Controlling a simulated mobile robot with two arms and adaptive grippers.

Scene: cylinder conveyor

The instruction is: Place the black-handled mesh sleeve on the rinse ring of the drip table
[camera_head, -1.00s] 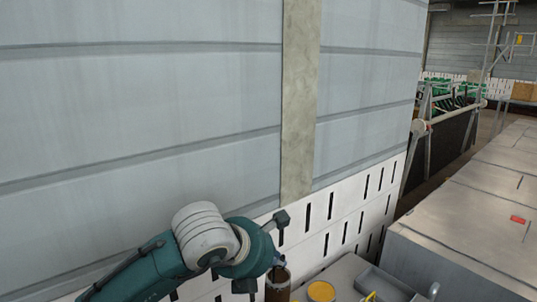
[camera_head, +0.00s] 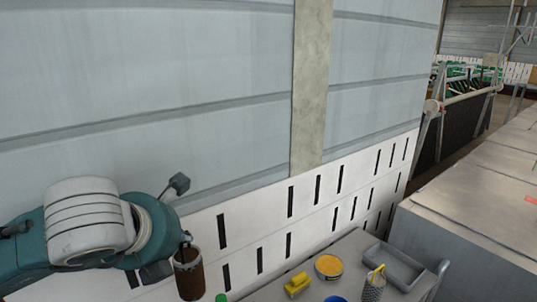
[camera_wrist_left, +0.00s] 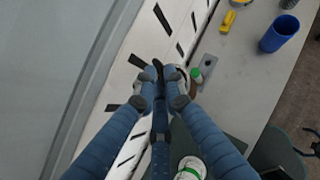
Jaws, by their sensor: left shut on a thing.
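In the head view my left gripper (camera_head: 184,241) comes in from the left. It is shut on the black handle of a brown mesh sleeve (camera_head: 189,275), which hangs upright under the fingers. In the left wrist view the blue fingers of my left gripper (camera_wrist_left: 163,82) close around the dark handle, and a brown edge of the sleeve (camera_wrist_left: 194,90) shows beside the right finger; the rest is hidden. The grey table (camera_head: 345,247) stands right of the sleeve. I cannot make out the rinse ring. My right gripper is not in view.
On the table are a yellow block (camera_head: 297,285), a yellow-topped round thing (camera_head: 328,267), a grey tray (camera_head: 396,266), a yellow-handled mesh sleeve (camera_head: 374,287) and a blue cup (camera_wrist_left: 278,34). A green-capped thing (camera_wrist_left: 196,73) lies close to the fingers. A wall (camera_head: 150,90) stands behind.

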